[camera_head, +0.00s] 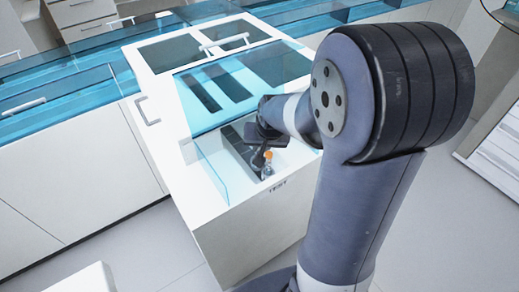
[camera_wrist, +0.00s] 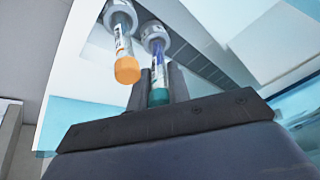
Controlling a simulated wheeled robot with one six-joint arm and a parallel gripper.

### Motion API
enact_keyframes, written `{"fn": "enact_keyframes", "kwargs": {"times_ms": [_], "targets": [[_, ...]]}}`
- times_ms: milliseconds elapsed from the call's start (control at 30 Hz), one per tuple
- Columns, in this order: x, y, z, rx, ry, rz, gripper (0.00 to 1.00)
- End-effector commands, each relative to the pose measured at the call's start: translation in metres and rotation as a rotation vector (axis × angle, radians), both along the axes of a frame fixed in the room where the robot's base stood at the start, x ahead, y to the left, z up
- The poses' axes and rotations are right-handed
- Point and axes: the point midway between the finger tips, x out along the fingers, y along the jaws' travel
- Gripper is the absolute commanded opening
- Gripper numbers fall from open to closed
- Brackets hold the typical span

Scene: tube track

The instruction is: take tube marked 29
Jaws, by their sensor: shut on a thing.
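A tube with a teal-blue cap (camera_wrist: 158,88) stands in a round white holder, between the two fingers of my gripper (camera_wrist: 157,84) in the wrist view. My gripper is shut on this tube near its cap. A second tube with an orange cap (camera_wrist: 126,66) sits in its own white holder just left of the fingers. Labels show on both tubes, but no number is legible, so I cannot tell which is 29.
The tubes stand in an opening at the near end of a white cabinet (camera_head: 245,235). A clear blue panel (camera_head: 205,155) surrounds the opening's left side. Blue-topped counters (camera_head: 50,118) run behind.

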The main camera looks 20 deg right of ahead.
Motion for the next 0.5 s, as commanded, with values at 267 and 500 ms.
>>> {"fn": "enact_keyframes", "kwargs": {"times_ms": [267,500], "targets": [[-0.010,-0.004,0.034,0.008,-0.026,-0.002,0.05],[-0.021,-0.007,0.072,0.008,-0.026,-0.002,0.05]]}}
